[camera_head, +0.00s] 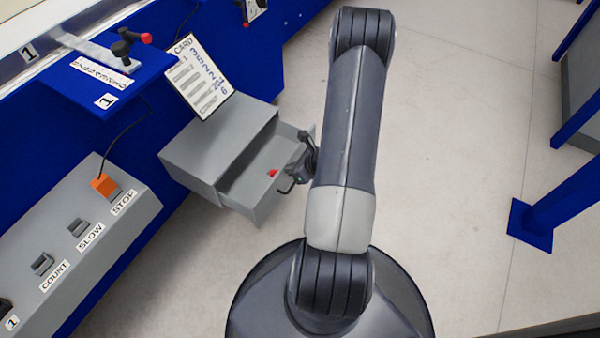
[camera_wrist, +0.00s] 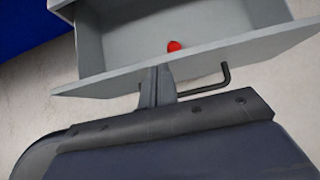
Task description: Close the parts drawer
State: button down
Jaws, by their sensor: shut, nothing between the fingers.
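The grey parts drawer (camera_head: 248,191) is pulled out of its grey cabinet (camera_head: 225,140) in the head view. A small red part (camera_head: 272,172) lies inside it. In the wrist view the drawer's front panel (camera_wrist: 100,88) crosses the picture, with the red part (camera_wrist: 174,46) behind it. A dark bent handle (camera_wrist: 215,84) sticks out from the front. My gripper (camera_wrist: 158,72) is shut and empty, with its fingertips at the drawer front, just left of the handle's free part. I cannot tell whether they touch. In the head view my gripper (camera_head: 297,172) is partly hidden by my arm.
A white card (camera_head: 199,76) stands on the cabinet. A grey switch panel (camera_head: 85,235) with STOP, SLOW and COUNT labels is at the left. A blue shelf (camera_head: 115,82) is above it. A blue post foot (camera_head: 530,222) stands at right. The floor between is clear.

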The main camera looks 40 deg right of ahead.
jog(key=w+a+b, duration=0.1)
jog(key=w+a, duration=0.1)
jog(key=w, duration=0.4)
jog(key=w+a+b, duration=0.1)
jog(key=w+a, duration=0.2)
jog(key=w, duration=0.4)
jog(key=shift+w+a, duration=0.15)
jog(key=shift+a, duration=0.1)
jog(key=shift+r, duration=0.1)
